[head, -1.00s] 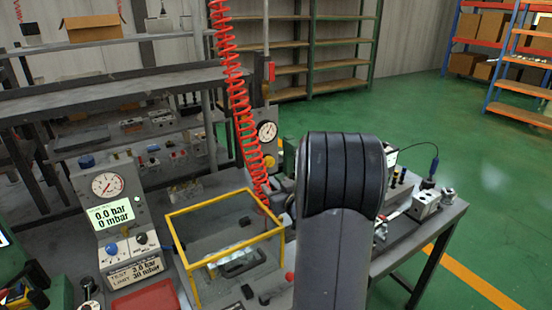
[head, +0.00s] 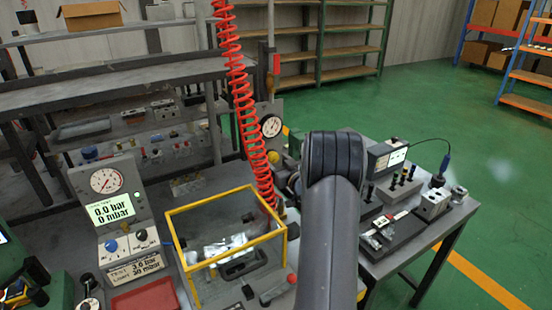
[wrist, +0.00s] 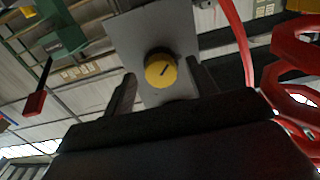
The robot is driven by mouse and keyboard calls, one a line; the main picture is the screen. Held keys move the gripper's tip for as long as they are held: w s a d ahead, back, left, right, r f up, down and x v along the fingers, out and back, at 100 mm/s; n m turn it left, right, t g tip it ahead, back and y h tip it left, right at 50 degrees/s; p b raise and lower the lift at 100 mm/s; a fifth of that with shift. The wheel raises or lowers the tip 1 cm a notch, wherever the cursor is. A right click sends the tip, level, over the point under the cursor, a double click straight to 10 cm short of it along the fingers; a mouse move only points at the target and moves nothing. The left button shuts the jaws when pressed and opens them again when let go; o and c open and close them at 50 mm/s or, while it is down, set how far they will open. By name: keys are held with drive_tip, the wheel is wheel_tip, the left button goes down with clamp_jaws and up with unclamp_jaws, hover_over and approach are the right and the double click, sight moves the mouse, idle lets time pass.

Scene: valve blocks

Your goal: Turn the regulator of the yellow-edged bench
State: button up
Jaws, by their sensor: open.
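The regulator is a round yellow knob (head: 273,157) on a grey upright panel (head: 268,108), below a white dial gauge (head: 271,126). It stands behind the yellow-edged frame (head: 212,206) on the bench. In the wrist view the yellow knob (wrist: 160,71) faces me, with a dark slanted mark on it. My gripper (wrist: 162,76) is open, one dark finger to each side of the knob. I cannot tell whether the fingertips reach around it or stop short. In the head view my arm hides most of my gripper.
A red coiled hose (head: 238,90) hangs beside the panel and shows close on the right in the wrist view (wrist: 295,75). A test console (head: 115,205) stands at left. A second bench (head: 400,262) with fittings is at right. Green floor is clear beyond.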

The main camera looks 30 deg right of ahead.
drive_tip(key=shift+w, duration=0.6)
drive_tip(key=c, duration=1)
